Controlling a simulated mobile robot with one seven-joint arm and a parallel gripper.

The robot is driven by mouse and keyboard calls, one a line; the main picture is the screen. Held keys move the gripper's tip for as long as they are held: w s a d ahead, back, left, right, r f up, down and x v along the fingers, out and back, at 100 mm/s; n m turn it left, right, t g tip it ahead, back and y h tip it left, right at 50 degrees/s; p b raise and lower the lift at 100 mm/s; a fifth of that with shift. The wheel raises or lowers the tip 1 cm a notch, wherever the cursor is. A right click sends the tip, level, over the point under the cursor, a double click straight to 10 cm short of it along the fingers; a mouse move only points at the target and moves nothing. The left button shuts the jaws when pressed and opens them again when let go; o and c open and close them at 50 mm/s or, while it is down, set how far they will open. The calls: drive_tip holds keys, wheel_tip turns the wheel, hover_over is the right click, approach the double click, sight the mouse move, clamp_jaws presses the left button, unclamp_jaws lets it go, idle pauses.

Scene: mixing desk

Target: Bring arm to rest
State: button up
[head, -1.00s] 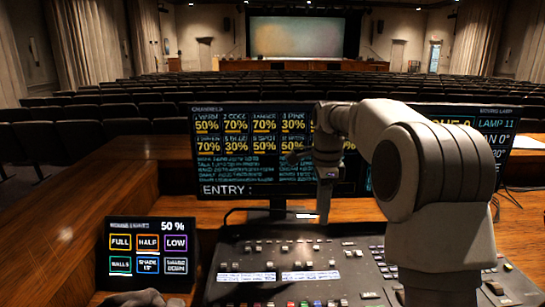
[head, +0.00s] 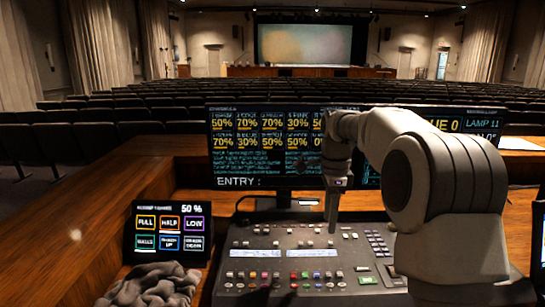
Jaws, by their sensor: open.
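My arm rises from the lower right, bends over and hangs down at its far end in front of the large monitor (head: 262,183). My gripper (head: 332,228) points down over the back part of the mixing desk (head: 225,262), to the right of its middle. It is open, with nothing seen in it. The fingers are small and seen edge-on, so their gap and their height above the desk are hard to tell. My forearm hides part of the monitor and the right part of the desk.
A small touch panel (head: 167,232) stands left of the desk, with a crumpled grey cloth (head: 150,286) in front of it. Another screen (head: 540,240) is at the right edge. Bare wooden counter (head: 90,235) lies at left. Seat rows (head: 80,140) and a stage screen (head: 304,44) are beyond.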

drive_tip(key=s+r+n+t+p, duration=0.2)
drive_tip(key=s+r+n+p, duration=0.35)
drive_tip(key=s, duration=0.65)
drive_tip(key=s+r+n+t+p, duration=0.2)
drive_tip(key=s+r+n+p, duration=0.1)
drive_tip(key=s+r+n, duration=0.55)
drive_tip(key=s+f+n+t+p, duration=0.1)
drive_tip(key=s+n, duration=0.3)
drive_tip(key=s, duration=0.8)
drive_tip(key=shift+t+p, duration=0.3)
drive_tip(key=shift+p, duration=0.4)
